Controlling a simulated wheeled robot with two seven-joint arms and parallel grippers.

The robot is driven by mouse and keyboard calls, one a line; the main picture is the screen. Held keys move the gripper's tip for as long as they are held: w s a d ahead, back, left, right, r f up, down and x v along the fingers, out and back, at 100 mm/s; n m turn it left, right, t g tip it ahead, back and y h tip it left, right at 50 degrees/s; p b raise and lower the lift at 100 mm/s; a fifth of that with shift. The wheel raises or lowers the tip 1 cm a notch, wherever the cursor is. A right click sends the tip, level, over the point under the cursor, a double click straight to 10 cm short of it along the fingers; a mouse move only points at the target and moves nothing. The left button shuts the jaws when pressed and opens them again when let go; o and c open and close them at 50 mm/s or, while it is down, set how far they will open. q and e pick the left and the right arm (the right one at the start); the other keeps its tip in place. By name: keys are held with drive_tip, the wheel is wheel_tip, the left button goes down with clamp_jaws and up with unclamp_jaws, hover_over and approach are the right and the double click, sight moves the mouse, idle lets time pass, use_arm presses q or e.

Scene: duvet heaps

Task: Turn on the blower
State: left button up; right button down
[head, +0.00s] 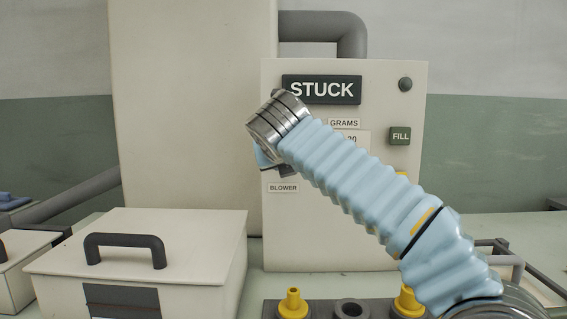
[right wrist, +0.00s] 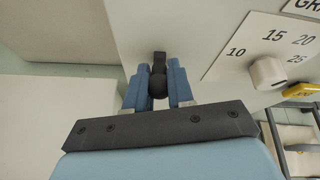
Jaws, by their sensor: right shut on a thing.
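The control panel (head: 345,230) is a pale cabinet with a dark sign reading STUCK (head: 321,90). A BLOWER label (head: 283,188) sits low on its left side. My right arm reaches across the panel, and its gripper (head: 266,160) is mostly hidden behind the wrist, just above that label. In the right wrist view, the two blue fingers of the gripper (right wrist: 158,92) are shut on a black blower switch (right wrist: 158,84) with a rounded knob. Its upper end shows above the fingers. My left gripper is not in view.
A white dial (right wrist: 268,73) with numbers sits right of the fingers. A lidded box (head: 190,255) with a black handle stands front left. Yellow nozzles (head: 293,303) stand at the front.

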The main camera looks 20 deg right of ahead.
drive_tip(key=shift+r+g, duration=0.15)
drive_tip(key=shift+g, duration=0.25)
drive_tip(key=c, duration=1)
unclamp_jaws()
drive_tip(key=v, duration=1.3)
drive_tip(key=shift+s+r, duration=0.15)
drive_tip(key=shift+s, duration=0.2)
